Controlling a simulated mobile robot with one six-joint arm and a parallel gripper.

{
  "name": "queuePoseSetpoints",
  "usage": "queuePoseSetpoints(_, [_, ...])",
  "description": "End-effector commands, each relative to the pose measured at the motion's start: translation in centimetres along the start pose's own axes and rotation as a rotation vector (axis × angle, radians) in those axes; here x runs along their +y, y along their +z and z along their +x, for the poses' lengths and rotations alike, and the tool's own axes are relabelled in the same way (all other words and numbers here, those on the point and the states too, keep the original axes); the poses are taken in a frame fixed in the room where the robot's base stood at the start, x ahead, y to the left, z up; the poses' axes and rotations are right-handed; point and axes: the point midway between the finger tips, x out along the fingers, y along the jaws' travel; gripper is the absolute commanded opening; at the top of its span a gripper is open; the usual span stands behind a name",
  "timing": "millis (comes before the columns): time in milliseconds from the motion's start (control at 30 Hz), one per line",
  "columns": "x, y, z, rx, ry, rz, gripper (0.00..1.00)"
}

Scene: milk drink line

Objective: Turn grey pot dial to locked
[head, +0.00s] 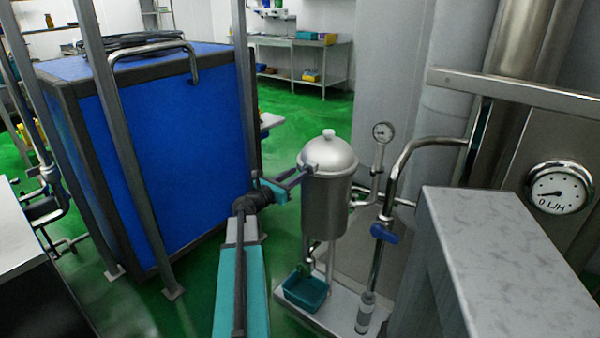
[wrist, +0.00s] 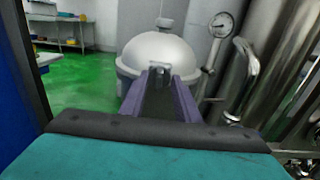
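The grey metal pot (head: 328,205) with a domed lid (head: 330,155) stands upright at centre right. A small grey fitting (head: 311,167), perhaps the dial, sits at the left of its rim; its setting is not readable. My gripper (head: 298,178) is at the pot's upper left, with its purple fingertips close to that fitting. In the wrist view the two fingers of my gripper (wrist: 160,76) are apart, pointing at the pot's lid (wrist: 160,50). A small grey piece (wrist: 159,70) shows between the tips; I cannot tell whether they touch it.
A pressure gauge (head: 383,132) and a pipe with a blue valve handle (head: 384,233) stand right of the pot. A teal bin (head: 306,291) is below it. A large blue box in a frame (head: 170,150) is at left. A grey block (head: 500,260) fills the near right.

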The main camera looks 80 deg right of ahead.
Motion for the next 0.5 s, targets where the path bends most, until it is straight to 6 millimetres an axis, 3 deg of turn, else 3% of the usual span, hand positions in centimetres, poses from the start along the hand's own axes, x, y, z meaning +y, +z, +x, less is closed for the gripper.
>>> queuePoseSetpoints(200, [0.1,0.0,2.3,0.0,-0.001,0.0,0.29])
queuePoseSetpoints(500, [-0.1,0.0,3.2,-0.001,-0.001,0.0,0.29])
